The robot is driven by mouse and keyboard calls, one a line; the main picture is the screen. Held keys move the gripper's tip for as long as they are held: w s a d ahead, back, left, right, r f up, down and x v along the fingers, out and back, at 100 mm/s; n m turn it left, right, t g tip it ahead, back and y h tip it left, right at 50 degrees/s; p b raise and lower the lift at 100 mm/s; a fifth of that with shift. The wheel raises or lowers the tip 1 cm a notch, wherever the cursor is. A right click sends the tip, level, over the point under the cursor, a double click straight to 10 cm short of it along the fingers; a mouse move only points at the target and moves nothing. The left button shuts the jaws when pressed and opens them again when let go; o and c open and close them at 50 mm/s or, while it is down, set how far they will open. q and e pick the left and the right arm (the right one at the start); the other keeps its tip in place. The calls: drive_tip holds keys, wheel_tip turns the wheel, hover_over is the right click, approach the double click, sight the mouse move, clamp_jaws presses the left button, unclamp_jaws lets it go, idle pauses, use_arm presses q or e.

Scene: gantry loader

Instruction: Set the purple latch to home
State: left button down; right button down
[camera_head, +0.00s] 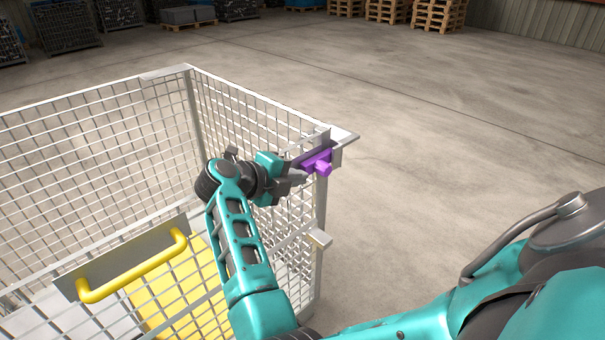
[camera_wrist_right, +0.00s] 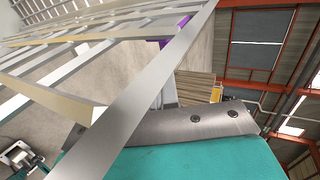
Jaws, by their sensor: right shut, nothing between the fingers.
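The purple latch (camera_head: 318,161) sits at the top of the cage's right corner post in the head view. Its knob points toward the lower right. A small purple part of the latch (camera_wrist_right: 165,42) shows in the wrist view behind a grey bar. My right gripper (camera_head: 298,177) is shut and empty, with its tips close to the left side of the latch. I cannot tell whether they touch it. My left gripper is not in view.
The wire mesh cage (camera_head: 95,130) fills the left side, with a yellow handle (camera_head: 135,268) on its front plate. The floor (camera_head: 450,130) to the right is clear. Pallets (camera_head: 438,14) stand far back.

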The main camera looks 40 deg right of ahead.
drive_tip(key=p+v, duration=0.1)
drive_tip(key=v, duration=0.8)
drive_tip(key=shift+a+r, duration=0.1)
drive_tip(key=shift+a, duration=0.1)
